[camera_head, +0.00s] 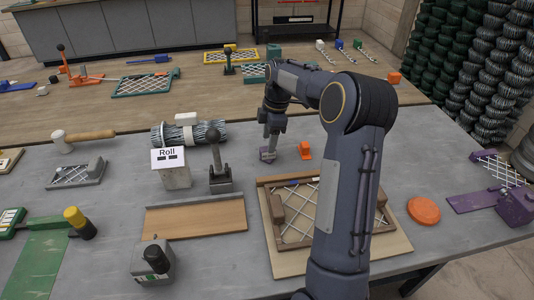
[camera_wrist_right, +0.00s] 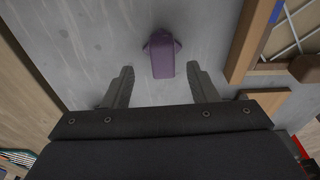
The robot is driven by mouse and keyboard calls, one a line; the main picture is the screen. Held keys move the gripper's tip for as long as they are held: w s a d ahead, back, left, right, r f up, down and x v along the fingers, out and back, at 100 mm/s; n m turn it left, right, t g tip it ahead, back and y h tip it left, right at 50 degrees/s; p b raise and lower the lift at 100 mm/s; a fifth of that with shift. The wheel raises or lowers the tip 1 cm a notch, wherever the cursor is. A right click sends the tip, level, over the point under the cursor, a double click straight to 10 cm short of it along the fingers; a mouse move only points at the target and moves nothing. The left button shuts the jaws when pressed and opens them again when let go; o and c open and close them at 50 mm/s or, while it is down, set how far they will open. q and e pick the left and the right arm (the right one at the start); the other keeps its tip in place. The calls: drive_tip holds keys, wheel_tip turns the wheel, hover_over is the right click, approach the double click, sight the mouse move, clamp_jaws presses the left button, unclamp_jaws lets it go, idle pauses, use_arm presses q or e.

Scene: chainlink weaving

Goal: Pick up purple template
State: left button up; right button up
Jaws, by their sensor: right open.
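The purple template (camera_head: 268,155) is a small block lying on the grey table near the middle of the head view. It also shows in the right wrist view (camera_wrist_right: 162,55), a rounded purple piece with a wider far end. My right gripper (camera_head: 270,145) points down at it. In the wrist view the gripper (camera_wrist_right: 160,70) is open. The template's near end lies between the fingertips, with a gap on each side and no clear contact. Whether the fingers reach down to its height I cannot tell. My left gripper is not in view.
A wooden frame with wire mesh (camera_head: 290,240) lies in front, partly behind my right arm. A lever tool (camera_head: 220,182) and a roll stand (camera_head: 174,177) are to the left. A purple device (camera_head: 515,207) sits far right.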

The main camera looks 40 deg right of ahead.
drive_tip(key=f, duration=0.4)
drive_tip(key=shift+a+f, duration=0.1)
drive_tip(key=shift+a, duration=0.25)
drive_tip(key=shift+c, duration=0.4)
drive_tip(key=c, duration=1)
